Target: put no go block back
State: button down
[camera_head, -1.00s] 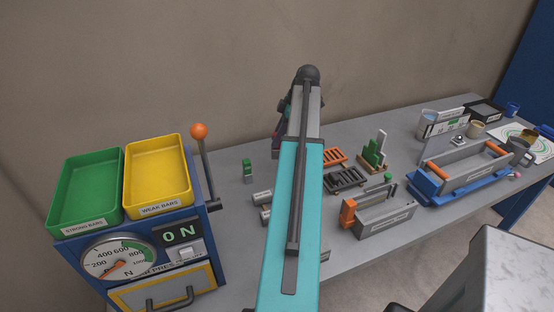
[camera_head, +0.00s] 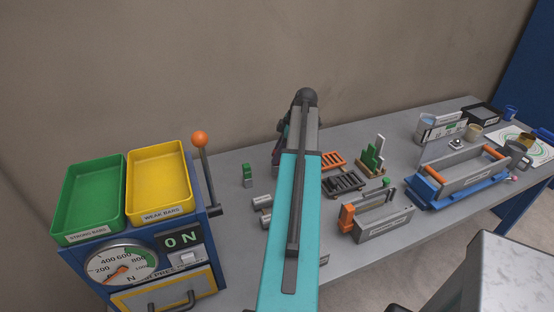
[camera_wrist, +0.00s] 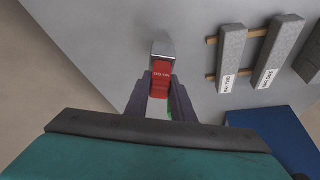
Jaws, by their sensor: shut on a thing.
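My gripper (camera_wrist: 160,95) is shut on a red block (camera_wrist: 161,76) with a grey metal end and small white lettering, too small to read surely. In the wrist view the block sits between the two dark purple fingers, its metal end pointing away from the gripper, over the grey table surface. A small bit of green shows between the fingers below the block. In the head view my arm hides the red block and most of the gripper. A small green-and-grey block (camera_head: 247,175) stands upright on the table left of my arm.
Grey bars on wooden strips lie right of the gripper in the wrist view (camera_wrist: 233,50). The blue press with its yellow tray (camera_head: 155,182) and orange-knobbed lever (camera_head: 203,160) stands at left. Orange and black racks (camera_head: 343,183) and a grey mould (camera_head: 385,222) stand at right.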

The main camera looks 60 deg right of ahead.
jog(key=shift+f+p, duration=0.4)
jog(key=shift+f, duration=0.95)
jog(key=shift+f, duration=0.15)
jog(key=c, duration=1.5)
grip_release()
jog(key=shift+c, duration=0.2)
jog(key=shift+r, duration=0.2)
jog(key=b+v, duration=0.4)
jog(key=v, duration=0.8)
